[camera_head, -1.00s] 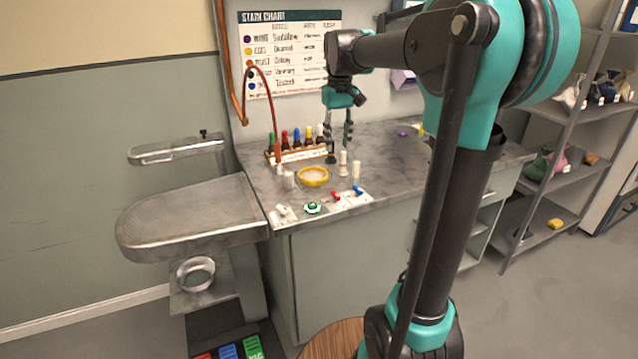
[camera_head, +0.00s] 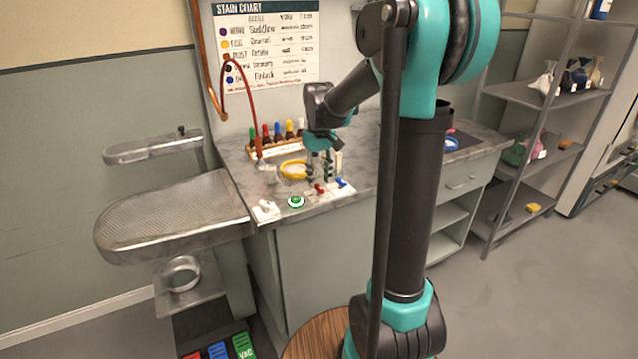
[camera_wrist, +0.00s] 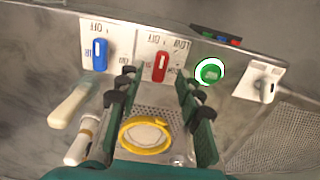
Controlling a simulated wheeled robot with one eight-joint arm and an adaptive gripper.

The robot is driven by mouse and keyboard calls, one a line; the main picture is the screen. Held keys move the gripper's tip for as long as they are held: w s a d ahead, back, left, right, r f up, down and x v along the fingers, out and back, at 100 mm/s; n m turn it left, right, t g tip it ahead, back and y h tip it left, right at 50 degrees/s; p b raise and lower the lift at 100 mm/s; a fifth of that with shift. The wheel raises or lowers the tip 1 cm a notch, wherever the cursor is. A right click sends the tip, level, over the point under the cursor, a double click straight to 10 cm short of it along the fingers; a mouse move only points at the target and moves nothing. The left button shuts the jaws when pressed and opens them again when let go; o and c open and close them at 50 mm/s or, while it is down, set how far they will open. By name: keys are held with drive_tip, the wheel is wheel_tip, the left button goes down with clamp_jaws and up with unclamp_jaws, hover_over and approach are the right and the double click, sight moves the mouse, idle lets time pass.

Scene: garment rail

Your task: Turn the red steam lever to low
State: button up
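The red steam lever (camera_wrist: 161,67) is upright on its white plate in the wrist view, with inverted OFF and LOW lettering above it. Its upper end lies below and between the two words; I cannot tell its exact setting. In the head view the red lever (camera_head: 319,188) is a small red piece at the counter's front edge. My gripper (camera_wrist: 156,82) is open, its two dark green fingers on either side of the lever in the wrist view, with no contact visible. In the head view my gripper (camera_head: 320,178) points down just above and behind the lever.
A blue lever (camera_wrist: 99,54) and a green button (camera_wrist: 210,72) flank the red lever, with a white switch (camera_wrist: 266,88) beyond the button. Stain bottles (camera_head: 278,133) stand behind.

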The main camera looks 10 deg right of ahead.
drive_tip(key=shift+f, duration=1.2)
drive_tip(key=shift+c, duration=0.5)
clamp_jaws()
